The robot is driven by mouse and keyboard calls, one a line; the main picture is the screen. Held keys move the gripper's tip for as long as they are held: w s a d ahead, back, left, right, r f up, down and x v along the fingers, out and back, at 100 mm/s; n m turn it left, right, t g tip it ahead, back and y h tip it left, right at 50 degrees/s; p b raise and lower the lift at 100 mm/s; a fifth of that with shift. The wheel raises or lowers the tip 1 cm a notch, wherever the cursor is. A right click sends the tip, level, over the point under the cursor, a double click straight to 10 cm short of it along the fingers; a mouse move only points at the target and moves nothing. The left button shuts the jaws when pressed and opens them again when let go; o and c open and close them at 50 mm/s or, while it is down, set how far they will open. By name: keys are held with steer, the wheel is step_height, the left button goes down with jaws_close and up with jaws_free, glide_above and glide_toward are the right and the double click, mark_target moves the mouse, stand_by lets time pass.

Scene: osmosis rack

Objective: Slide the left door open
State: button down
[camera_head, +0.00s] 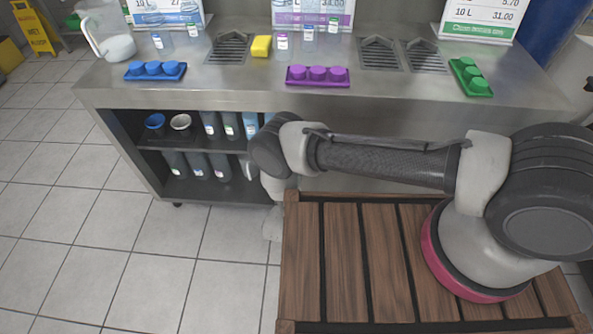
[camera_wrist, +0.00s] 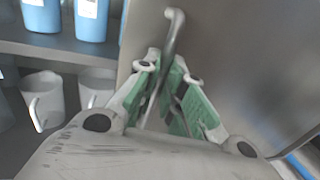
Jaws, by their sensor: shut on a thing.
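The steel door (camera_wrist: 245,60) fills the right of the wrist view. Its edge runs beside the open shelves on the left. A curved metal bar handle (camera_wrist: 175,30) stands off the door near that edge. My gripper (camera_wrist: 171,80) has green-padded fingers on either side of the handle and is shut on it. In the head view my arm covers the gripper and the handle. The cabinet's left part is open there, with its shelves (camera_head: 182,143) showing. A steel front panel (camera_head: 400,125) lies to the right, partly behind my arm.
The shelves hold several bottles (camera_head: 197,164), a blue cup (camera_head: 155,121) and a white cup (camera_head: 181,122). White mugs (camera_wrist: 43,100) stand close left of my gripper. The countertop (camera_head: 215,92) carries coloured trays and a yellow sponge (camera_head: 261,46).

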steer(key=c, duration=1.5)
jaws_free()
step_height(320, 180, up, 10)
